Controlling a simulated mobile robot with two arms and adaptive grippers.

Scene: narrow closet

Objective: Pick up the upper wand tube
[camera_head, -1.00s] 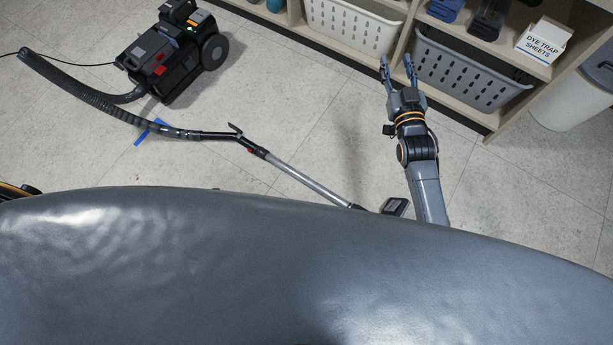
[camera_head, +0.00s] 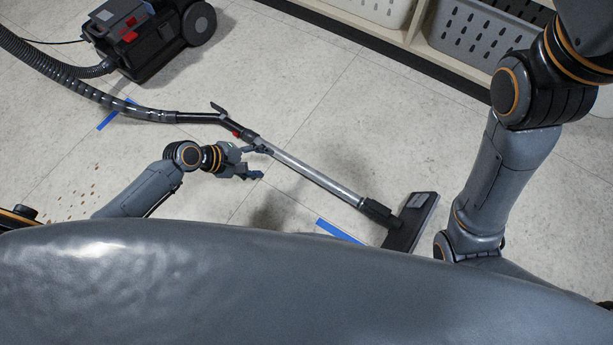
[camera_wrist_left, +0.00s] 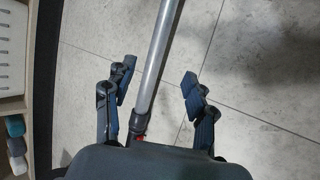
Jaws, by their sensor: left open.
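The silver wand tube (camera_head: 312,176) of the vacuum slants down to the right across the floor in the head view. A black handle piece with a red part (camera_head: 240,131) is at its upper end. My left gripper (camera_head: 258,163) is open and empty by that upper end. In the left wrist view the tube (camera_wrist_left: 160,45) runs between the spread fingers of my left gripper (camera_wrist_left: 158,72), closer to the left finger. The tube's gap to the fingers in height cannot be told. My right arm is at the right, its gripper out of view.
The vacuum body (camera_head: 150,40) stands at the upper left, joined by a black ribbed hose (camera_head: 60,72). The floor head (camera_head: 411,223) is at the lower end of the wand. Blue tape (camera_head: 338,232) and brown crumbs (camera_head: 85,190) are on the floor. A shelf with baskets (camera_head: 470,38) is at the top.

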